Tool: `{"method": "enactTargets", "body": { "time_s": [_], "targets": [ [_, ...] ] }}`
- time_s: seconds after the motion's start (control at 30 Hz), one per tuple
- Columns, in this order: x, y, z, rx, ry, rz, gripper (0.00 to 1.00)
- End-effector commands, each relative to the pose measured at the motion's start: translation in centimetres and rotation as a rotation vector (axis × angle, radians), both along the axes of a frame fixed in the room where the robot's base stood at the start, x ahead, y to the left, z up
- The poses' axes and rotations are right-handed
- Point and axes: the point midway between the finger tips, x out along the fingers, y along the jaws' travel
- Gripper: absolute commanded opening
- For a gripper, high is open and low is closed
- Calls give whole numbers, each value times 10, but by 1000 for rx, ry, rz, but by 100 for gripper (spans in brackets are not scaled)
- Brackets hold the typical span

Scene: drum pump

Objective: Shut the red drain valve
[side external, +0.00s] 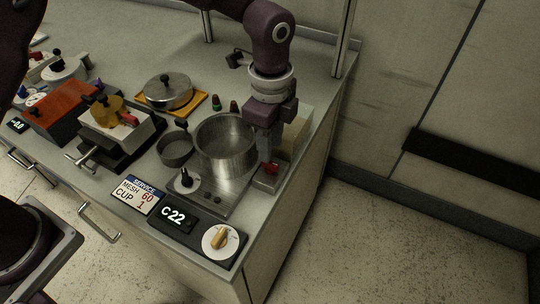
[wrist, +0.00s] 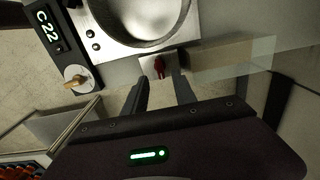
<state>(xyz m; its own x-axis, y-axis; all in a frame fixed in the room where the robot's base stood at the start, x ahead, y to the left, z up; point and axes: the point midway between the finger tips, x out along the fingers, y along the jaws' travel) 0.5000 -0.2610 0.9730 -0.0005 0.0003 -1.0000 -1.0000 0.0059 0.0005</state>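The red drain valve handle (side external: 270,168) sits on a small metal block (side external: 266,184) at the right side of the large steel drum (side external: 226,150). In the wrist view the red handle (wrist: 159,67) shows between and slightly beyond the tips of my gripper (wrist: 161,77). The two dark fingers are apart with a gap between them, so my gripper is open and empty. In the side view my gripper (side external: 266,150) points down just above the handle and partly covers it. I cannot tell whether a finger touches the handle.
A pale translucent block (side external: 296,133) stands right behind my gripper. A panel reading C 22 (side external: 173,215) with a yellow knob (side external: 219,238) lies at the front. A small dark cup (side external: 175,149) and a lidded pan (side external: 168,91) stand left of the drum. The counter's right edge is close.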

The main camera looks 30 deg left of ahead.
Motion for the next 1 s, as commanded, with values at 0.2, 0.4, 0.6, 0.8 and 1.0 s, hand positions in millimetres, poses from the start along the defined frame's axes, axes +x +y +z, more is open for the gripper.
{"method": "enactTargets", "body": {
  "time_s": [0.2,0.4,0.6,0.8,1.0],
  "targets": [
    [-1,1,-39,1,2,4,33],
    [0,1,-49,0,-1,5,33],
    [0,1,-49,0,-1,5,23],
    [0,1,-49,0,-1,6,0],
    [0,1,-49,0,-1,10,0]
  ]
}}
